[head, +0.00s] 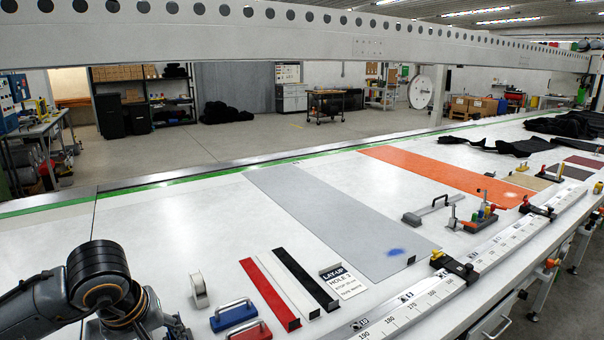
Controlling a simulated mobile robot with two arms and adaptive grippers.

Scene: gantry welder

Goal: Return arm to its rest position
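My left arm comes in at the lower left, with its grey links and black joint (98,270) over the near left part of the white table (180,240). The arm bends down and leaves the picture at the bottom edge. The fingers of my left gripper do not show. My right arm and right gripper are not in the picture.
Right of my arm lie a tape roll (199,290), a blue handled block (233,315), a red handled block (250,332), and red (268,294), white (297,284) and black (305,279) strips. Beyond are a grey sheet (330,215) and an orange sheet (445,175). A perforated gantry beam (250,38) spans above.

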